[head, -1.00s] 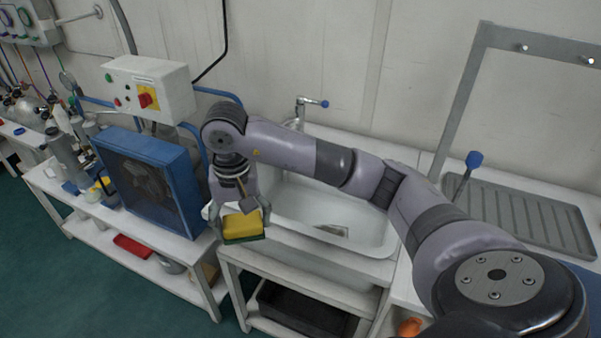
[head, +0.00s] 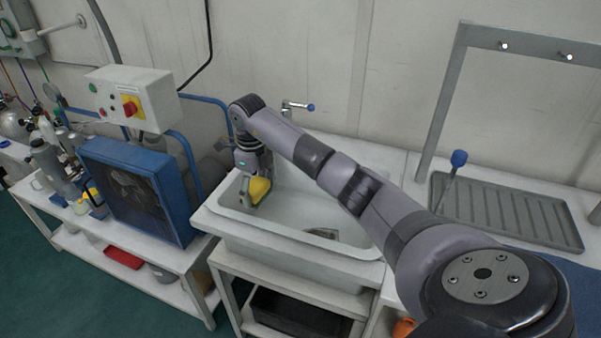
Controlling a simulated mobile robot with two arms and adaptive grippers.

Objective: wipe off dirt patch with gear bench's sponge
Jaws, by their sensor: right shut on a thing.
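A yellow sponge with a green underside (head: 260,189) is in my right gripper (head: 253,192), which is shut on it. The gripper holds it over the left part of the white sink basin (head: 310,222). I cannot tell whether the sponge touches the basin. A dark greyish patch (head: 322,233) lies on the basin floor, right of the sponge; it may be the dirt patch or the drain. My left gripper is not in view.
A blue fan unit (head: 138,190) and a white control box (head: 133,97) are to the left. A grey ribbed drainboard (head: 505,210) with a blue-knobbed lever (head: 458,160) is to the right. A black bin (head: 295,312) sits below.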

